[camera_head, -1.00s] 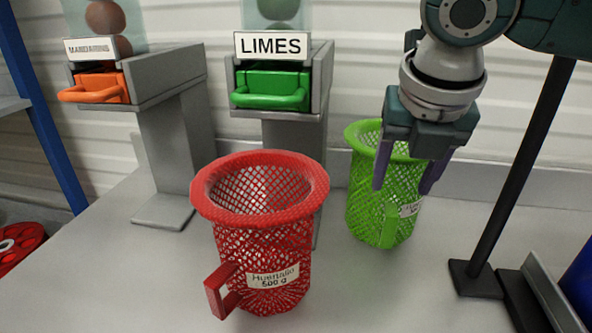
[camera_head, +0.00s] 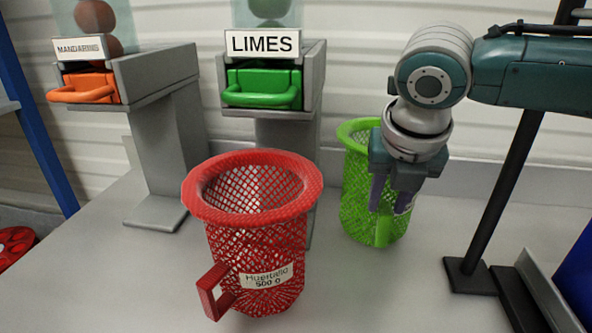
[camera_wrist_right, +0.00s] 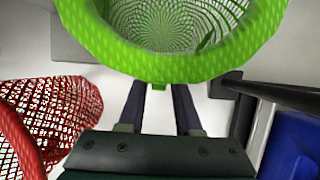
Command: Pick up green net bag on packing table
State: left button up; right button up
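The green net bag (camera_head: 362,190) stands upright on the packing table (camera_head: 330,290), right of the red net bag. My right gripper (camera_head: 388,210) is at the near right side of the green bag, fingers pointing down and partly covering it. In the right wrist view the green bag's rim (camera_wrist_right: 165,68) fills the top of the picture, and the two fingers of my right gripper (camera_wrist_right: 160,105) are apart with a gap between them. The bag's handle and label are mostly hidden behind the fingers in the head view. My left gripper is not in view.
A red net bag (camera_head: 255,235) with a handle and label stands front left of the green one. The LIMES dispenser (camera_head: 263,85) and mandarins dispenser (camera_head: 85,85) stand behind. A black post (camera_head: 497,195) and a blue object (camera_head: 578,280) are at the right.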

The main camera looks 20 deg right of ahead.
grip_shut()
dwell(1.0)
